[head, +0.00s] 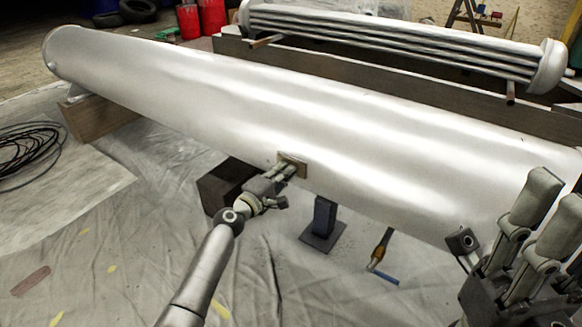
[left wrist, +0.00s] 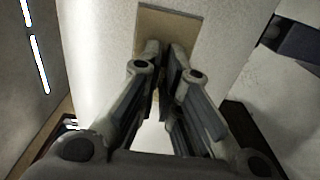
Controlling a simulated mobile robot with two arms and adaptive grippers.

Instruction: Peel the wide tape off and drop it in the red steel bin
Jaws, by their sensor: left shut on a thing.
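A tan-brown rectangular patch of wide tape (head: 301,164) lies on the side of the long white cylinder (head: 230,100). It also shows in the left wrist view (left wrist: 177,22), flat against the pale surface. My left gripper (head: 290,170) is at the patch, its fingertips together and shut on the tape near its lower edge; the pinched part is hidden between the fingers. My right gripper (head: 500,240) is large at the right edge, its fingers spread apart and empty. Two red containers (head: 188,22) (head: 212,16) stand at the back; I cannot tell which is the steel bin.
A ribbed white tube bundle (head: 400,42) lies behind the cylinder. A brush-like tool (head: 381,250) lies on the sheeted floor. Black cable (head: 30,150) is coiled at left.

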